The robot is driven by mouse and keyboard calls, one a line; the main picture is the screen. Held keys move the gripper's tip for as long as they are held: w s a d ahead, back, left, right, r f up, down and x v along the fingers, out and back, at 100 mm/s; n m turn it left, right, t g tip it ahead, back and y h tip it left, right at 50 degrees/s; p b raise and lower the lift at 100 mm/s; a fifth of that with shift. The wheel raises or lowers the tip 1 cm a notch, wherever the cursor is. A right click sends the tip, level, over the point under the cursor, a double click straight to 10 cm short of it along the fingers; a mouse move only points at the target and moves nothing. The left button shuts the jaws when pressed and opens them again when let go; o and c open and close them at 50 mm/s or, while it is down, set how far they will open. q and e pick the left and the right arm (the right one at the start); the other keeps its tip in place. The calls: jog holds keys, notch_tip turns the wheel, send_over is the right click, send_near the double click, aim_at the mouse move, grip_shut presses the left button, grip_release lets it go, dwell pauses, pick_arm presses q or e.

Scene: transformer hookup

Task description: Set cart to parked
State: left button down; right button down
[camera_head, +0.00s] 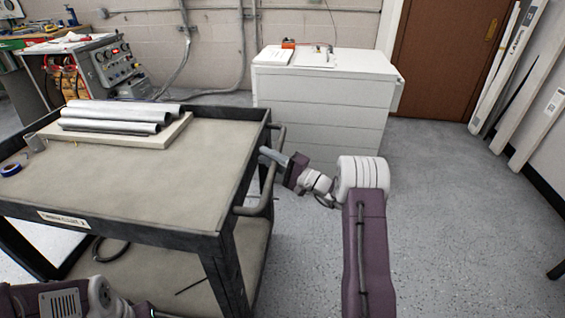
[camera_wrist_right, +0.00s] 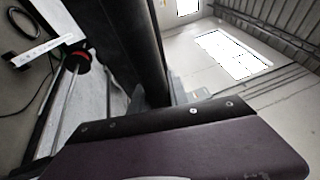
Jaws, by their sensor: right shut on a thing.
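The cart (camera_head: 180,180) is a dark-framed utility cart with a tan top and a lower shelf, standing at left and centre in the head view. Its curved handle (camera_head: 261,207) sticks out from the cart's right end. My right gripper (camera_head: 270,156) is at this handle, shut on its upright part; the fingertips are partly hidden. In the right wrist view a dark bar (camera_wrist_right: 133,50) runs up close in front of the gripper. Part of my left arm shows at the bottom left of the head view, but its gripper is out of frame.
A white cabinet (camera_head: 325,110) stands behind, a test console (camera_head: 107,65) at back left. Long boxes (camera_head: 535,85) lean at right.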

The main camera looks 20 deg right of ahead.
aim_at(253, 164)
jog(key=w+a, duration=0.1)
jog(key=a, duration=0.1)
jog(key=w+a+b, duration=0.1)
jog(key=a, duration=0.1)
jog(key=w+a+b, duration=0.1)
jog(key=w+a, duration=0.1)
jog(key=a, duration=0.1)
jog(key=shift+w+a+f, duration=0.1)
jog(key=shift+f, duration=0.1)
jog(key=shift+w+a, duration=0.45)
jog(key=shift+a, duration=0.15)
jog(key=shift+r, duration=0.1)
jog(key=c, duration=1.3)
grip_release()
jog(key=shift+o, duration=0.2)
jog(key=p+v, duration=0.1)
jog(key=v, duration=0.7)
jog(key=shift+s+d, duration=0.3)
jog(key=shift+s, duration=0.1)
